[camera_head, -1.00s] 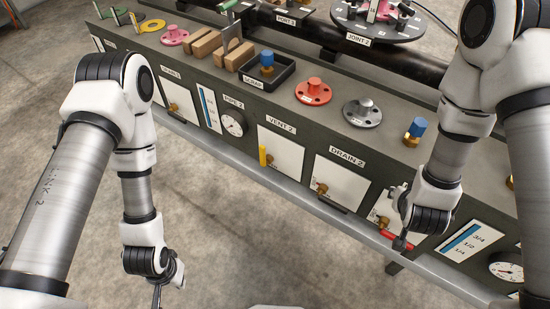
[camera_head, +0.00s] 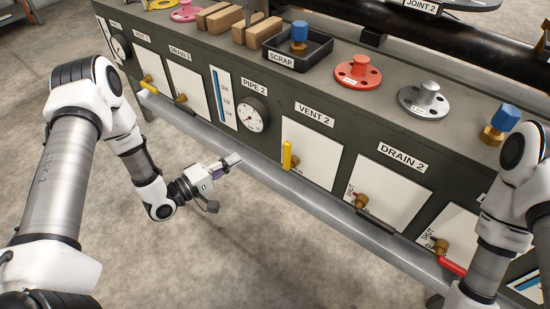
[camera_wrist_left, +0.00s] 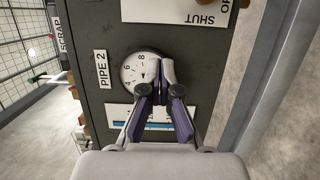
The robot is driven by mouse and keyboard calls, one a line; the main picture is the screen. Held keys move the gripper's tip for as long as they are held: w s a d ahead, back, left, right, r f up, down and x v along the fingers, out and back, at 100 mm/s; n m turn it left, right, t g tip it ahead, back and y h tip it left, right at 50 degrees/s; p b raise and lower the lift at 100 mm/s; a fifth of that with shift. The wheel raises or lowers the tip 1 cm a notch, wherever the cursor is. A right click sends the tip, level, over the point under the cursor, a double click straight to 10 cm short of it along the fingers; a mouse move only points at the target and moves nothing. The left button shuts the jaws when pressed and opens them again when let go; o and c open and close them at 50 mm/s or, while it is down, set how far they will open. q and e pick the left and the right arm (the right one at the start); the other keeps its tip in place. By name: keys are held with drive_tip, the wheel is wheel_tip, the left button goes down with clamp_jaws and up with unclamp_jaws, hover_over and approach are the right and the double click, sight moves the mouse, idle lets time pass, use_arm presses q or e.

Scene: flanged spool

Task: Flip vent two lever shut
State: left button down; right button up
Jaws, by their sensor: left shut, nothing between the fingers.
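The vent two lever (camera_head: 287,155) is a yellow handle standing upright on the white plate under the VENT 2 label (camera_head: 314,114). Part of the plate's lettering shows beside its lower end. My left gripper (camera_head: 232,161) is shut and empty, in front of the bench to the left of the lever and apart from it. In the left wrist view the shut fingertips (camera_wrist_left: 154,68) overlap the PIPE 2 gauge (camera_wrist_left: 136,72). A white plate marked SHUT (camera_wrist_left: 175,10) is at the top there; the yellow lever is not visible. My right gripper is out of view.
A grey rail (camera_head: 255,170) runs along the bench front below the plates. The DRAIN 2 valve (camera_head: 360,201) is right of vent two, and a red lever (camera_head: 452,266) is near my right arm. The floor left of the rail is clear.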

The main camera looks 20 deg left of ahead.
use_arm(q)
drive_tip(key=shift+r, duration=0.1)
drive_tip(key=w+d+b, duration=0.4)
drive_tip(key=w+d, duration=0.3)
drive_tip(key=d, duration=0.2)
drive_tip(key=shift+d+b, duration=0.2)
drive_tip(key=shift+b, duration=0.15)
